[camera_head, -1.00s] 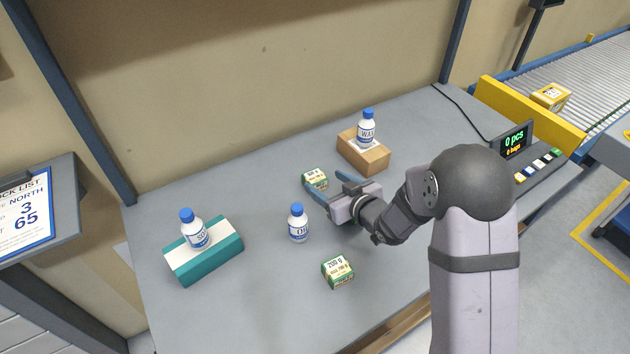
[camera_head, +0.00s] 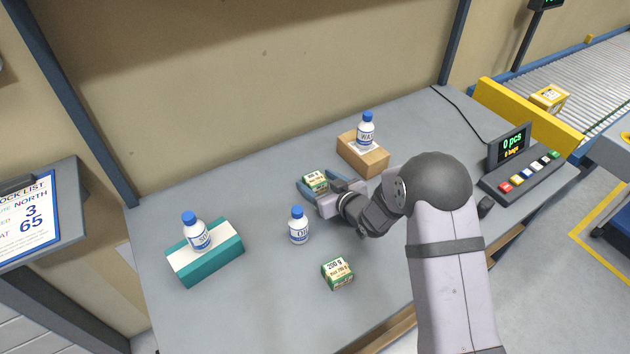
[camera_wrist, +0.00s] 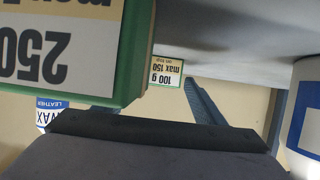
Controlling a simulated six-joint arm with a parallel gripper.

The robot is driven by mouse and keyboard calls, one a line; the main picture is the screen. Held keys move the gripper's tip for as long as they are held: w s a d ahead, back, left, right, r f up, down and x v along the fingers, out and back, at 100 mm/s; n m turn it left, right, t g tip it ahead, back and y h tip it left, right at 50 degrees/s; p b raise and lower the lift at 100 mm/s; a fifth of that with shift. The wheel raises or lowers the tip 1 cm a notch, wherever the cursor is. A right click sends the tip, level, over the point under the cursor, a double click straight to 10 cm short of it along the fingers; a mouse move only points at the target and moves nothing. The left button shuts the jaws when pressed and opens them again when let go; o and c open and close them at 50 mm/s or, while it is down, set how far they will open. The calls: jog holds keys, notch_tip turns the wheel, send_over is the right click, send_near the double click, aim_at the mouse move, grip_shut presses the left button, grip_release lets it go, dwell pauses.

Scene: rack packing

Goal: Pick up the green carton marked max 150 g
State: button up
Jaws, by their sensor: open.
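The green carton (camera_head: 315,182) stands on the table behind the oil bottle, with a pale label on it. In the wrist view the small green carton (camera_wrist: 167,72) reads 100 g, max 150, upside down. My gripper (camera_head: 318,184) is open, with its blue fingers beside this carton, one on each side in the head view. Whether they touch it cannot be told. A second green carton (camera_head: 337,273) stands nearer the front.
A white oil bottle (camera_head: 298,226) stands left of my wrist. A wax bottle (camera_head: 366,130) stands on a brown box (camera_head: 362,155) behind. Another bottle (camera_head: 196,232) is on a teal box (camera_head: 210,262). A carton marked 250 (camera_wrist: 60,50) looms close in the wrist view.

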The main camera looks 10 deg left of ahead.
jog(key=shift+x, duration=0.9)
jog(key=shift+c, duration=0.3)
jog(key=shift+r, duration=0.1)
jog(key=c, duration=1.1)
